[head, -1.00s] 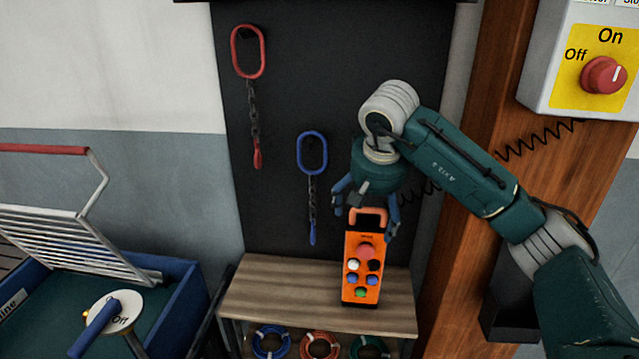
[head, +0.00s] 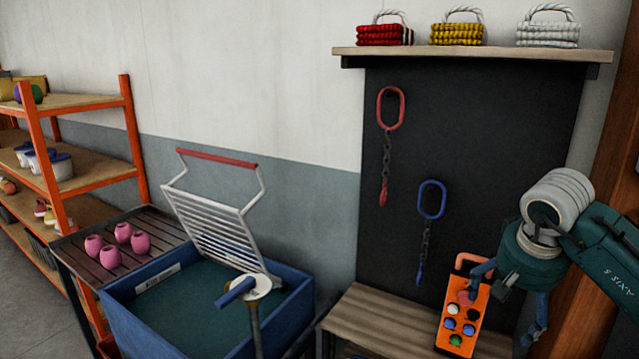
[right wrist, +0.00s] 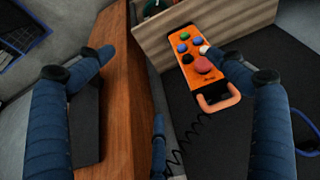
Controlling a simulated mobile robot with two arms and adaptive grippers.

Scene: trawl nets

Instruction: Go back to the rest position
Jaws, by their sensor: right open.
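An orange control pendant (head: 467,313) with several coloured buttons and a loop handle stands on the wooden bench in the head view, at lower right. It also shows in the right wrist view (right wrist: 196,76), upper middle. My right gripper (head: 507,302) is open and empty at the pendant's upper right. One finger overlaps the pendant's edge in the head view. In the right wrist view my blue fingers (right wrist: 172,85) are spread wide, with nothing between them in their hold. The pendant's handle lies near the right-hand finger there; whether they touch I cannot tell. My left gripper is out of view.
A wooden bench (head: 375,325) and dark board (head: 480,120) with red (head: 390,109) and blue (head: 432,200) hanging links lie ahead. A blue bin (head: 205,338) with a raised rack (head: 215,215) stands left. A wooden post (head: 572,310) is behind my right arm. A coiled cable (right wrist: 185,145) hangs near my fingers.

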